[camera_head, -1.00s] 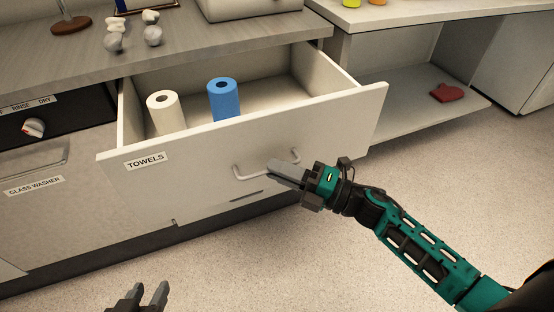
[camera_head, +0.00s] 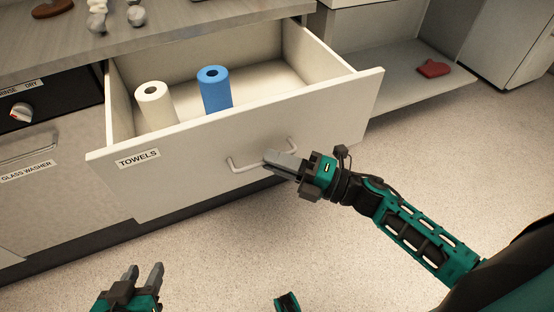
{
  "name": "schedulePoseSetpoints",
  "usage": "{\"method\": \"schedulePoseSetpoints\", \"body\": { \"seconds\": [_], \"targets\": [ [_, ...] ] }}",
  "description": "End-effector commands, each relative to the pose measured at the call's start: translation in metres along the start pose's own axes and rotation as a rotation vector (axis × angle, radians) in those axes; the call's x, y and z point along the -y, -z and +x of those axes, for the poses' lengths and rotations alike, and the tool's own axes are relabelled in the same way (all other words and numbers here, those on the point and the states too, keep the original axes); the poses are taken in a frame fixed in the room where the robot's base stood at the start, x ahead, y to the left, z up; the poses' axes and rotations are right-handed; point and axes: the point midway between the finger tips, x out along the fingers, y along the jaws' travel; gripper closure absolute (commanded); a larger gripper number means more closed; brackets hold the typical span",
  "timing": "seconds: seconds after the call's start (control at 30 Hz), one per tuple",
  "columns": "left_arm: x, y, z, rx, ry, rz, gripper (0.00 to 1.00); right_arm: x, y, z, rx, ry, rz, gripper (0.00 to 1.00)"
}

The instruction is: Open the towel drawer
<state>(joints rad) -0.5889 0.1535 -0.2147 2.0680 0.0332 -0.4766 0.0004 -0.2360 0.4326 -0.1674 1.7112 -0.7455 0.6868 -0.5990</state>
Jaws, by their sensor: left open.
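The towel drawer (camera_head: 190,165), labelled TOWELS, stands well out from under the counter. A white roll (camera_head: 155,106) and a blue roll (camera_head: 215,90) stand upright inside it. Its bar handle (camera_head: 243,167) is on the front panel. My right gripper (camera_head: 269,161) is at the middle of this handle, its fingers close together over the bar and hiding part of it. My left gripper (camera_head: 142,268) is open and empty at the bottom left, apart from the drawer and over the floor.
The glass washer (camera_head: 35,185) is left of the drawer. The grey counter (camera_head: 190,32) is above. An open low shelf (camera_head: 395,88) with a red item (camera_head: 433,68) lies to the right. The speckled floor (camera_head: 350,270) in front is clear.

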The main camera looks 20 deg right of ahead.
Motion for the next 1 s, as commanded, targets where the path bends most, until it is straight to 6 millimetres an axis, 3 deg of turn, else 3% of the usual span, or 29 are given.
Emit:
{"method": "schedulePoseSetpoints", "body": {
  "seconds": [0.2,0.53,1.0],
  "targets": [
    [-0.002,0.0,0.0,-0.001,0.0,-0.008,0.57,0.0,0.0,0.0,0.0,0.0,0.0,0.64],
    [-0.002,-0.001,-0.001,0.003,-0.001,-0.01,0.57,0.0,0.0,-0.009,-0.001,0.001,0.001,0.64],
    [-0.001,-0.001,-0.002,0.005,-0.001,0.0,0.57,0.001,0.0,-0.104,0.0,0.004,0.001,0.64]
  ]
}}
